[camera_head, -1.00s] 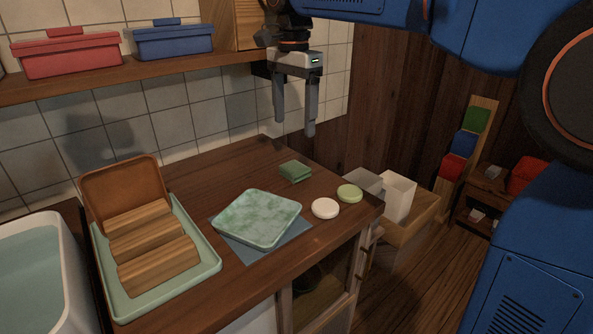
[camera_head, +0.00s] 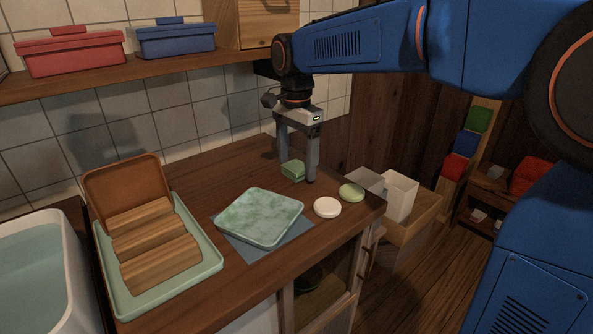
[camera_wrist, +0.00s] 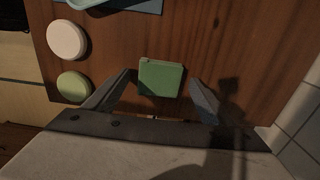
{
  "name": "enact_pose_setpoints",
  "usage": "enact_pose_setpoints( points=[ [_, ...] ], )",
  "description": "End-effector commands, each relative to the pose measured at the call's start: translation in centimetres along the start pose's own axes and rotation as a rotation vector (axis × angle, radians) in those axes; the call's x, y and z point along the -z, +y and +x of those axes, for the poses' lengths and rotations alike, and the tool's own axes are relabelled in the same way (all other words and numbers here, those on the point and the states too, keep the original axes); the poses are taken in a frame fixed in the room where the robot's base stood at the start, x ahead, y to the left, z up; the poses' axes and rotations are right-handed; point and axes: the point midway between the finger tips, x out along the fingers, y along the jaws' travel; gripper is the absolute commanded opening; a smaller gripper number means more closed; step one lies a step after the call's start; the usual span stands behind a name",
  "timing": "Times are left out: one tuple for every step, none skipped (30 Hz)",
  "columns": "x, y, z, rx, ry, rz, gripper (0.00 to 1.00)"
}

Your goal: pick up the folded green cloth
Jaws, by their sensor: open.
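The folded green cloth (camera_head: 293,170) lies on the wooden counter, behind the two round lids, as a small thick square. It also shows in the wrist view (camera_wrist: 161,78), just ahead of and between the fingers. My gripper (camera_head: 297,172) points down at the cloth with its fingers apart, one to each side of it. In the wrist view my gripper (camera_wrist: 164,97) is open and empty, with a gap between each finger and the cloth. The right finger covers a little of the cloth's edge in the head view.
A green marbled square dish (camera_head: 259,217) sits on a blue mat (camera_head: 262,249) nearby. A white round lid (camera_head: 327,207) and a green round lid (camera_head: 351,191) are near the counter's right edge. A shelf (camera_head: 140,75) with boxes runs along the tiled wall above.

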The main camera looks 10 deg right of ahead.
Motion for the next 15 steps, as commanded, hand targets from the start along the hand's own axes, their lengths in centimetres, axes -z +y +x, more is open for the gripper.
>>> enact_pose_setpoints(
  points=[
    [-0.01, 0.03, 0.27, -0.001, 0.000, 0.000, 0.77],
    [-0.01, 0.02, 0.35, 0.000, 0.000, 0.000, 0.77],
    [0.00, 0.01, 0.41, 0.000, 0.000, 0.000, 0.77],
    [0.00, 0.01, 0.42, 0.000, 0.000, 0.000, 0.77],
    [0.00, 0.00, 0.41, 0.000, 0.000, 0.000, 0.77],
    [0.00, 0.00, 0.40, 0.000, 0.000, 0.000, 0.77],
    [0.00, 0.00, 0.40, 0.000, 0.000, 0.000, 0.77],
    [0.00, 0.00, 0.39, 0.000, 0.000, 0.000, 0.77],
    [0.00, 0.00, 0.39, 0.000, 0.000, 0.000, 0.72],
    [0.00, 0.00, 0.39, 0.000, 0.000, 0.000, 0.65],
    [0.00, 0.00, 0.38, 0.000, 0.000, 0.000, 0.57],
    [0.00, 0.00, 0.38, 0.000, 0.000, 0.000, 0.48],
    [0.00, 0.00, 0.38, 0.000, 0.000, 0.000, 0.41],
    [0.00, 0.00, 0.38, 0.000, 0.000, 0.000, 0.34],
    [0.00, 0.00, 0.37, 0.000, 0.000, 0.000, 0.33]
  ],
)
